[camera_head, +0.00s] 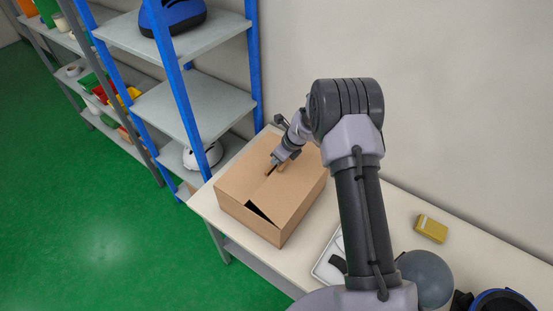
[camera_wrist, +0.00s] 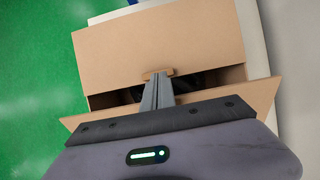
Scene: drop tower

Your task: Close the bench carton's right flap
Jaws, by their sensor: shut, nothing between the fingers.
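The brown carton (camera_head: 290,225) stands on the bench. Its left flap (camera_head: 243,178) lies across the top; in the wrist view this seems to be the broad panel (camera_wrist: 155,42). The right flap (camera_head: 292,190) is tilted slightly up, with a dark gap at the front end. In the wrist view, that flap's raised edge (camera_wrist: 262,94) shows at the right, and the dark inside shows between the flaps. My gripper (camera_head: 273,169) is shut and empty, pointing down at the middle of the carton top. Its fingertips (camera_wrist: 157,75) are over the gap; contact is unclear.
The bench (camera_head: 390,212) carries a yellow box (camera_head: 431,228), a white tray (camera_head: 325,262) and a grey ball (camera_head: 427,278) to the right. A blue-framed shelf (camera_head: 185,107) stands close on the left. The wall is right behind the bench. Green floor is open at the front left.

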